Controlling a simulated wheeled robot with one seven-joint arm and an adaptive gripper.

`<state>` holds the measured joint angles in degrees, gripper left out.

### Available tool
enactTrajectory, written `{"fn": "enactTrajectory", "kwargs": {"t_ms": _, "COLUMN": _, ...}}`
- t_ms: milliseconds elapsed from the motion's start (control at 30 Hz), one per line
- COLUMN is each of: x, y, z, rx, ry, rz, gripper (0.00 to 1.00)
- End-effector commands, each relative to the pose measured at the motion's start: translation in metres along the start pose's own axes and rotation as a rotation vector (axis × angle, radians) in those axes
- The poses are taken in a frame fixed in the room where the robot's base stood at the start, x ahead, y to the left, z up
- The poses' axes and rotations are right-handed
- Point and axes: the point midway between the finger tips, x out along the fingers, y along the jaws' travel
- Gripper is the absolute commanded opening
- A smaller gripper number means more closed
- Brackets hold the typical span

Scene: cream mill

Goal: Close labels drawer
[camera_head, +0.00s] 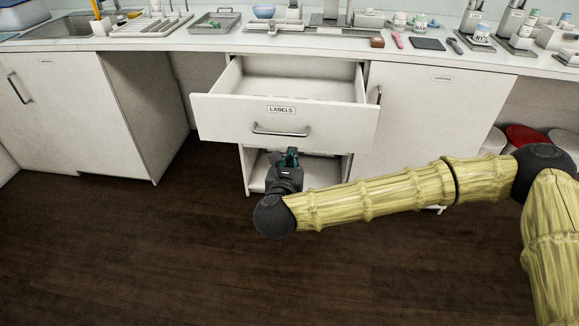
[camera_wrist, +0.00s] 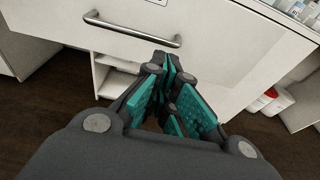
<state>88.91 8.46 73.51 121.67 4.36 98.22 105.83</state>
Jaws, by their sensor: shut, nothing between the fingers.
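The labels drawer (camera_head: 284,118) is pulled well out under the counter, and its inside shows from above. Its white front has a "LABELS" plate (camera_head: 281,110) and a metal bar handle (camera_head: 281,131). My gripper (camera_head: 291,153) is just below the drawer front in the head view, a little right of the handle's middle. In the wrist view my gripper (camera_wrist: 170,95) has its teal finger pads together, with nothing between them. The handle (camera_wrist: 131,30) lies up and left of the fingers there. Whether the fingertips touch the drawer front I cannot tell.
An open shelf (camera_head: 318,170) lies below the drawer. Closed cabinets stand at the left (camera_head: 80,110) and right (camera_head: 435,110). The counter (camera_head: 250,43) holds a tray, a blue bowl and several small items. Red and white containers (camera_head: 527,137) stand at the right. The dark floor in front is clear.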

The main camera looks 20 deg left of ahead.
Motion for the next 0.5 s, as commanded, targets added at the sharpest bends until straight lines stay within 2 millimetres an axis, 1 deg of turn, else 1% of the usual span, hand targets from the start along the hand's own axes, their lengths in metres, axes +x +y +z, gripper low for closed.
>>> {"fn": "enactTrajectory", "kwargs": {"t_ms": 33, "x": 0.009, "y": -0.001, "z": 0.000, "rx": 0.000, "ry": -0.001, "rz": -0.003, "gripper": 0.00}}
{"fn": "enactTrajectory", "kwargs": {"t_ms": 300, "x": 0.052, "y": 0.000, "z": -0.001, "rx": -0.001, "ry": -0.001, "rz": -0.002, "gripper": 0.00}}
{"fn": "enactTrajectory", "kwargs": {"t_ms": 500, "x": 0.073, "y": 0.000, "z": 0.000, "rx": -0.001, "ry": -0.001, "rz": 0.000, "gripper": 0.00}}
